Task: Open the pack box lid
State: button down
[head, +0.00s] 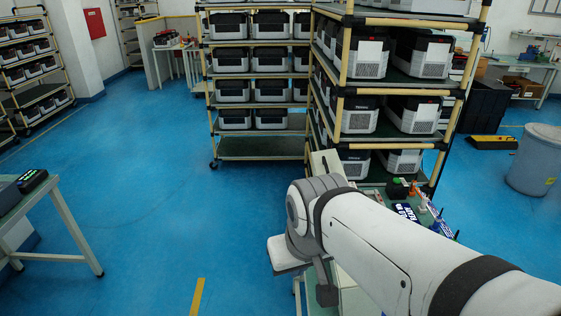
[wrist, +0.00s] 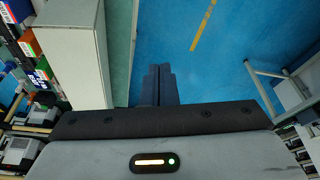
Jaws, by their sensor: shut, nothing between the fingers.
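My gripper (wrist: 160,70) is shut and empty in the wrist view, its dark fingers together over blue floor. A pale, long box-like thing (wrist: 82,65) stands just left of the fingers in the wrist view, apart from them. It may be the pack box, but I cannot tell for sure, and no lid is clear on it. In the head view my arm crosses the lower right and hides much of the bench there, and the fingers do not show.
A rack (head: 346,92) of black-and-white units stands behind my arm. Small tools and coloured items (head: 422,207) lie right of the arm. A side table (head: 66,220) is at far left, a grey-blue bin (head: 536,160) at right. The blue floor (head: 150,200) at left is clear.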

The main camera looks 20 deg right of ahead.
jog(key=w+d+f+n+h+b, duration=0.1)
jog(key=w+d+f+h+b, duration=0.25)
jog(key=w+b, duration=0.2)
jog(key=w+d+f+n+g+h+b, duration=0.1)
jog(key=w+d+f+h+b, duration=0.3)
jog(key=w, duration=0.3)
jog(key=w+d+f+n+h+b, duration=0.1)
jog(key=w+d+f+h+b, duration=0.1)
jog(key=w+d+b, duration=0.3)
jog(key=w+a+f+n+t+h+b, duration=0.1)
jog(key=w+f+t+h+b, duration=0.15)
jog(key=w+b, duration=0.4)
jog(key=w+a+f+n+t+h+b, duration=0.2)
jog(key=w+h+b, duration=0.1)
jog(key=w, duration=0.7)
jog(key=w+a+f+n+t+h+b, duration=0.1)
jog(key=w+f+t+h+b, duration=0.15)
jog(key=w+b, duration=0.45)
jog(key=s+p+x, duration=0.1)
jog(key=p+x, duration=0.1)
jog(key=x, duration=1.1)
jog(key=shift+d, duration=0.55)
jog(key=shift+w+y, duration=0.1)
jog(key=shift+y, duration=0.15)
